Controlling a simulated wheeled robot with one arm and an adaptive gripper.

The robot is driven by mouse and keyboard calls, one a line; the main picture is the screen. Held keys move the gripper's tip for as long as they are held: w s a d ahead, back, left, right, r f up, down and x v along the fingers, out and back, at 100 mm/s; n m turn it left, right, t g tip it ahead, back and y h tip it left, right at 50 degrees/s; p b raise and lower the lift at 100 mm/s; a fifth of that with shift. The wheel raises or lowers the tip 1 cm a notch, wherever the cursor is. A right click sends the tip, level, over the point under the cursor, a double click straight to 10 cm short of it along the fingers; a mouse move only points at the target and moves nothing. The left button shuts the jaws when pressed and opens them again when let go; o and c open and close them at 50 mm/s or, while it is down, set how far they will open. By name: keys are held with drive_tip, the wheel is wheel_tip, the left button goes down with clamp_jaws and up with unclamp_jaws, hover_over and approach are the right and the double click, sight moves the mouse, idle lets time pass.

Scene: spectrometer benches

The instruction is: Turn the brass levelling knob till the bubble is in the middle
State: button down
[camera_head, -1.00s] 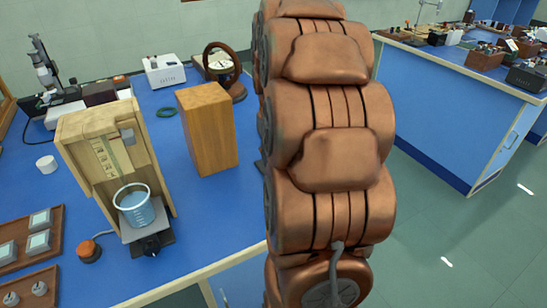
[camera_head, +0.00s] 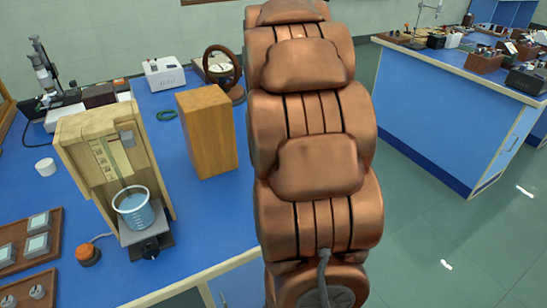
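I cannot make out a brass levelling knob or a bubble in this view. A round instrument (camera_head: 236,75) with a brown upright ring and a pale dial stands at the back of the blue bench, just left of my arm. Its lower parts are too small to read. A black knob (camera_head: 151,250) shows at the front of the small stand under the beaker. My copper-coloured arm fills the middle of the picture and hides what lies behind it. My gripper is out of view.
A wooden block (camera_head: 208,130) stands near the arm. Left of it is a cream wooden stand (camera_head: 85,150) with a beaker (camera_head: 133,208) of blue liquid. An orange button (camera_head: 88,254) and brown trays (camera_head: 45,222) lie left. Another blue bench (camera_head: 440,120) stands right, across open floor.

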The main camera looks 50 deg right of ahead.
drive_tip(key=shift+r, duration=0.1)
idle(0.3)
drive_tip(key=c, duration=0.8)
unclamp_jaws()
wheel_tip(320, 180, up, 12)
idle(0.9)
